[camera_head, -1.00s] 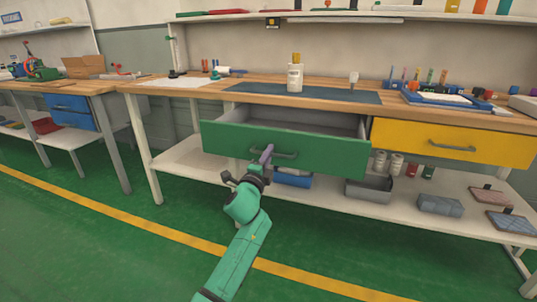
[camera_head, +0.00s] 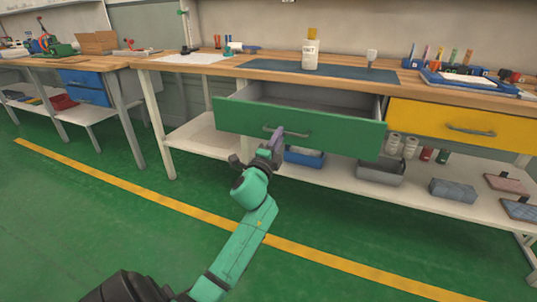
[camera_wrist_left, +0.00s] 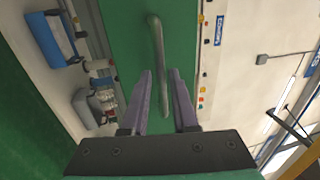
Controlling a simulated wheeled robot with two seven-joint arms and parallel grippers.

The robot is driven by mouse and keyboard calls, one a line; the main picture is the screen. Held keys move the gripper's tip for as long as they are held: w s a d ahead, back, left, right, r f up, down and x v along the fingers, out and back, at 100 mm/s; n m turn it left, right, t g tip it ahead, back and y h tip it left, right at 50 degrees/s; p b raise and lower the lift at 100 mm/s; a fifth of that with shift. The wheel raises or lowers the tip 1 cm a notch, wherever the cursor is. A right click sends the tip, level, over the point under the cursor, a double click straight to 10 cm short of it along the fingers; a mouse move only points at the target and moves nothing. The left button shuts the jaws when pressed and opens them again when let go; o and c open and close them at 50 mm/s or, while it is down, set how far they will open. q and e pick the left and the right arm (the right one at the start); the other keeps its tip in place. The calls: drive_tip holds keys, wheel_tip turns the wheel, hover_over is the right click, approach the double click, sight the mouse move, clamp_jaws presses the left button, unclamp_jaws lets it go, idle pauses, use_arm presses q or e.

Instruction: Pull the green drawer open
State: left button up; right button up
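The green drawer (camera_head: 335,135) under the middle workbench stands pulled out, with its grey inside showing. Its grey bar handle (camera_head: 301,134) is on the front. My left gripper (camera_head: 275,146) is at the handle, near its left part. In the left wrist view the gripper's two purple fingers (camera_wrist_left: 162,100) are apart. The handle (camera_wrist_left: 157,50) runs up and down there, its lower end showing between the fingers, with gaps on both sides. I cannot tell whether the fingertips reach past the bar. My right gripper is not in view.
A yellow drawer (camera_head: 463,127) is shut to the right. A white bottle (camera_head: 310,55) stands on the dark mat (camera_head: 340,73). The shelf below holds a blue bin (camera_head: 304,158) and a grey bin (camera_head: 380,173). The green floor (camera_head: 350,215) in front is clear.

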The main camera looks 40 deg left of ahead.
use_arm(q)
drive_tip(key=v, duration=1.2)
